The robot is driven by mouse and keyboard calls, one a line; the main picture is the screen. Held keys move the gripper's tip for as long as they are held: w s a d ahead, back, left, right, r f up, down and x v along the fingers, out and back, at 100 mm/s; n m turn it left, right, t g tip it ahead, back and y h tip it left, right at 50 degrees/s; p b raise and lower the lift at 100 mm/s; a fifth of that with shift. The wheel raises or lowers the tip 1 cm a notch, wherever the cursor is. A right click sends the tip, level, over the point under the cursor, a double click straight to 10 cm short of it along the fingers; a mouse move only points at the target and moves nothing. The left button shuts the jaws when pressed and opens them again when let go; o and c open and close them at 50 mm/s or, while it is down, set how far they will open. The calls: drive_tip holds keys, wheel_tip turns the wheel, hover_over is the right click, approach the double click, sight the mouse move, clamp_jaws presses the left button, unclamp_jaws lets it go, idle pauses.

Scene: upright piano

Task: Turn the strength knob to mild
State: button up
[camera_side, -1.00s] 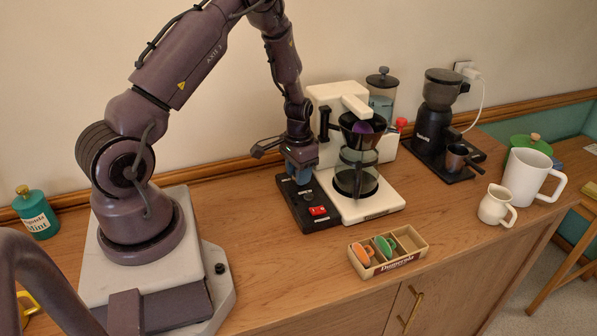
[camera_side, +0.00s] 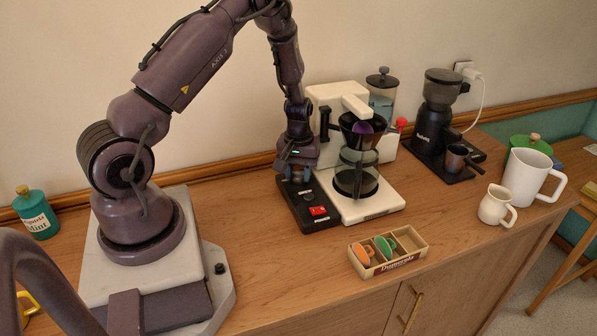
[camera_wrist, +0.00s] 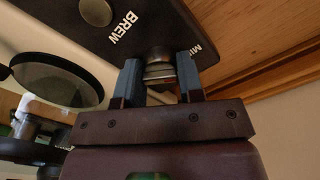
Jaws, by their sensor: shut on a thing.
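My gripper (camera_side: 295,178) points down over the panel's rear end. In the wrist view its two blue fingers (camera_wrist: 160,82) are shut on a round grey metal knob (camera_wrist: 158,56), one finger on each side. White letters starting "MI" show beside the right finger; the rest is hidden. The word "BREW" is printed nearer a second round knob (camera_wrist: 96,11). The held knob's pointer cannot be made out.
A red switch (camera_side: 318,211) sits on the panel's front part. The glass carafe (camera_side: 356,178) stands close on the right. A box of capsules (camera_side: 388,252) lies in front. The counter left of the panel is clear.

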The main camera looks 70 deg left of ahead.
drive_tip(key=shift+n, duration=0.4)
drive_tip(key=o, duration=0.9)
wheel_tip(320, 180, up, 13)
drive_tip(key=shift+f, duration=0.1)
